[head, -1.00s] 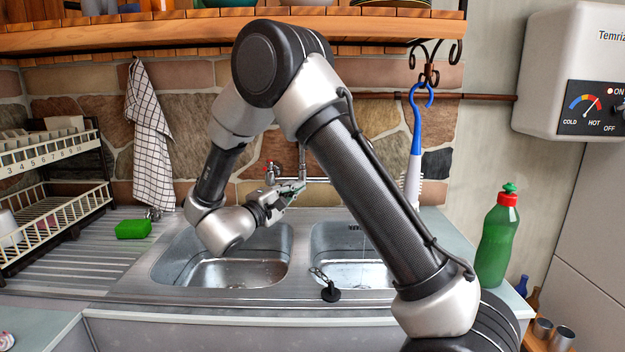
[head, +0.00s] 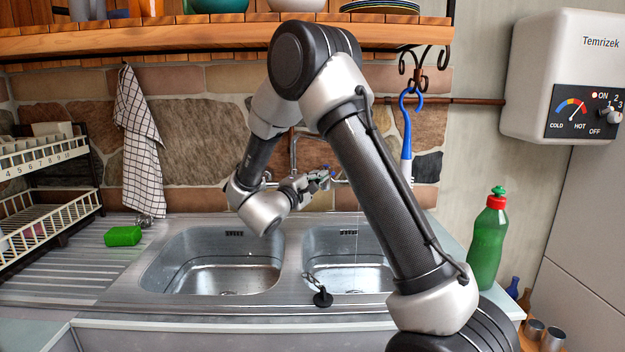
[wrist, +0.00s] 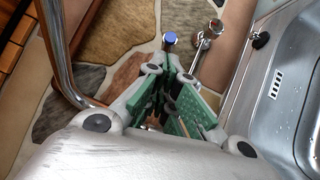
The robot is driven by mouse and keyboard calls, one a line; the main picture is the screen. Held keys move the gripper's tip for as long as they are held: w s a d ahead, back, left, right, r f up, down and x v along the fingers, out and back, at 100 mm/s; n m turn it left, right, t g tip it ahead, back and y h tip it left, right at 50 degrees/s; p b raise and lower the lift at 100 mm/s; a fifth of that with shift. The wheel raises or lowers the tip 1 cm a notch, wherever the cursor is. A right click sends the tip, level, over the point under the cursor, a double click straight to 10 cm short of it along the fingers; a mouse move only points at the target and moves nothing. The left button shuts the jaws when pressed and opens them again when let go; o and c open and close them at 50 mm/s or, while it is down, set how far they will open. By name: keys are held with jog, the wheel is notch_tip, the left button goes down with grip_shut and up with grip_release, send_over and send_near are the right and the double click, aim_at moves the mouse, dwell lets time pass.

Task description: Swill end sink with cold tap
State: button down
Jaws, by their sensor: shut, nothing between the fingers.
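The chrome mixer has an upright spout pipe (head: 293,152), which curves along the left of the wrist view (wrist: 62,50). A blue-marked tap knob (head: 326,169) is at the wall behind the sinks. In the wrist view this blue cap (wrist: 170,39) sits just beyond my fingertips. My gripper (head: 316,180) is shut and empty beside the knob; whether it touches it I cannot tell. The left sink basin (head: 178,262) is wet. The right basin (head: 316,250) is partly hidden by my arm, with a faint thin vertical line above it, perhaps water.
A green sponge (head: 123,236) and dish rack (head: 45,220) are left. A green bottle (head: 488,245) stands right. A wooden shelf (head: 200,40) and hanging blue-handled brush (head: 406,130) are above.

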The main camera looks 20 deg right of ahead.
jog(key=shift+s+d, duration=0.1)
jog(key=shift+s+d+n+t+y, duration=0.1)
jog(key=shift+d+n+t+y, duration=0.05)
jog(key=shift+n+t+y, duration=0.2)
jog(key=shift+s+d+t, duration=0.15)
jog(key=shift+t, duration=0.2)
jog(key=shift+s+d+n+t+y, duration=0.3)
jog(key=shift+d+n+t+y, duration=0.15)
jog(key=shift+d, duration=0.45)
jog(key=shift+s+d+n+t+y, duration=0.4)
jog(key=shift+d+t+y, duration=0.1)
jog(key=shift+d, duration=0.4)
jog(key=shift+s+d+n+t+y, duration=0.25)
jog(key=shift+d+n+t+y, duration=0.2)
jog(key=shift+d, duration=0.45)
